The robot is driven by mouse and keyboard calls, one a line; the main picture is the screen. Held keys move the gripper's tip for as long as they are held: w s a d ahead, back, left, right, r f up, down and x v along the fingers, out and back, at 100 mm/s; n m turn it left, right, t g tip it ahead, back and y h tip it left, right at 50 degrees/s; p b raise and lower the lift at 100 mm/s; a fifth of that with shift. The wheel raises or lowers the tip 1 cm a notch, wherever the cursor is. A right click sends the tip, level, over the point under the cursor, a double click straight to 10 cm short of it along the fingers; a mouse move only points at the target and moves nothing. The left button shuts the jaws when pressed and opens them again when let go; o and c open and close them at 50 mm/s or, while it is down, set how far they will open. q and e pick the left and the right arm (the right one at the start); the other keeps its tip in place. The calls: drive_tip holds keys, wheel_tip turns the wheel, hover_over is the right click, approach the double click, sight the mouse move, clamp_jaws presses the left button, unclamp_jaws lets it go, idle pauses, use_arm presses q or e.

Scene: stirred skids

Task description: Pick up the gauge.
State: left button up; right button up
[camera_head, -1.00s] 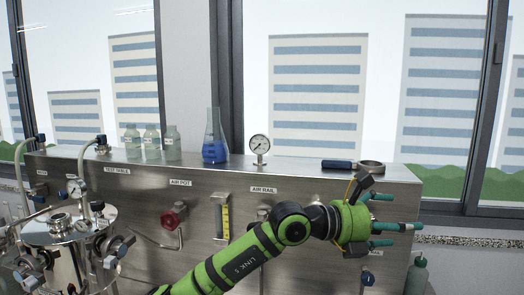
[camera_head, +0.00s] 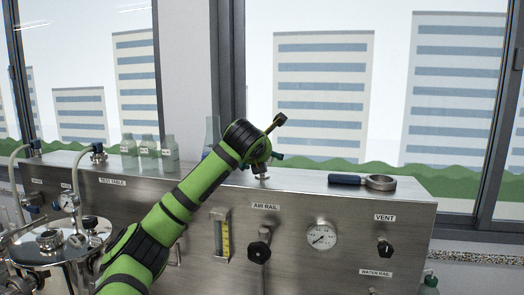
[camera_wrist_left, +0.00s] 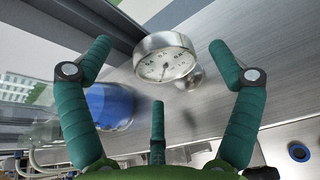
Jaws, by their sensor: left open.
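The gauge (camera_wrist_left: 165,60) is a round white dial in a metal case, standing on the steel ledge. In the left wrist view it sits ahead of my left gripper (camera_wrist_left: 159,47), between the two side fingers, with no finger visibly closed on it. The three teal fingers are spread open. In the head view my left gripper (camera_head: 268,157) is at the ledge and hides the gauge's dial; only its small metal foot (camera_head: 262,176) shows below. My right gripper is not in view.
The blue flask (camera_wrist_left: 108,106) stands close to one finger. Several glass bottles (camera_head: 146,150) stand further left on the ledge. A ring tool with a blue handle (camera_head: 362,181) lies to the right. Another gauge (camera_head: 321,236) is fixed in the front panel.

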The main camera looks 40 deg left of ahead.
use_arm(q)
drive_tip(key=p+x, duration=0.1)
drive_tip(key=x, duration=0.3)
drive_tip(key=shift+d+f, duration=0.1)
drive_tip(key=shift+f, duration=0.05)
drive_tip(key=shift+w+f, duration=0.1)
drive_tip(key=shift+w, duration=0.05)
drive_tip(key=shift+s+d+r, duration=0.1)
drive_tip(key=shift+s+r, duration=0.1)
drive_tip(key=shift+s, duration=0.05)
drive_tip(key=c, duration=0.3)
drive_tip(key=shift+s, duration=0.1)
drive_tip(key=c, duration=1)
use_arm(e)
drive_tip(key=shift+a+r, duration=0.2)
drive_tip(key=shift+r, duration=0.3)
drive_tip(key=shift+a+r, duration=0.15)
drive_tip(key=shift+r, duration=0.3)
use_arm(q)
drive_tip(key=shift+r, duration=0.1)
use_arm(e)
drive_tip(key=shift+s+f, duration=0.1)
